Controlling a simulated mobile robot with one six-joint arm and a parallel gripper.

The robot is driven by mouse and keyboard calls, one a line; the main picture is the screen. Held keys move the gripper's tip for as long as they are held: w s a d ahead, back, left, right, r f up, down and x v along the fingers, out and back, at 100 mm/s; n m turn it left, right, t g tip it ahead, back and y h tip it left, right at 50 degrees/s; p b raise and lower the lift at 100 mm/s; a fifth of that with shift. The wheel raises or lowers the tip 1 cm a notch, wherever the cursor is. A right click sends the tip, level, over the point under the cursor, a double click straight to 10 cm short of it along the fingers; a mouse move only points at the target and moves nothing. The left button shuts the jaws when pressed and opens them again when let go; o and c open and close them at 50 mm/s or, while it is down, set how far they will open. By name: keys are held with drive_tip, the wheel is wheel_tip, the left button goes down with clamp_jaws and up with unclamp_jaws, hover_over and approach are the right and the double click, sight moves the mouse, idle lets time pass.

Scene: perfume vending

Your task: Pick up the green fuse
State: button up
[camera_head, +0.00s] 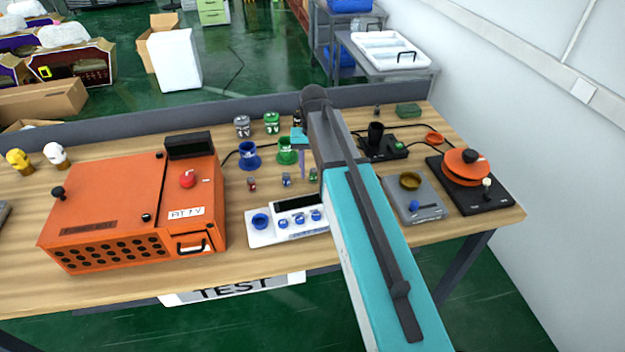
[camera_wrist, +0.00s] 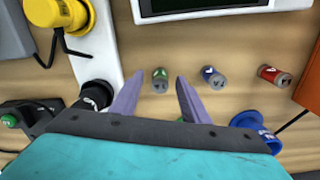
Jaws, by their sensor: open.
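The green fuse (camera_wrist: 160,80) is a small green and grey cylinder on the wooden table. In the wrist view it lies between the tips of my gripper's two purple fingers (camera_wrist: 159,76), with a gap on each side. My gripper is open and holds nothing; its height above the table is hard to tell. In the head view the green fuse (camera_head: 313,174) shows just left of my arm, near a purple finger. A blue fuse (camera_wrist: 212,77) and a red fuse (camera_wrist: 273,75) stand in a row beside it.
A white panel with blue knobs (camera_head: 262,236) lies in front of the fuses. The orange box (camera_head: 120,205) stands to the left. Blue (camera_head: 249,160) and green (camera_head: 286,152) cups are behind the fuses. A grey scale (camera_head: 425,205) and an orange-topped device (camera_head: 462,175) are to the right.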

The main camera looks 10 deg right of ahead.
drive_tip(key=shift+f, duration=0.45)
drive_tip(key=shift+c, duration=0.5)
clamp_jaws()
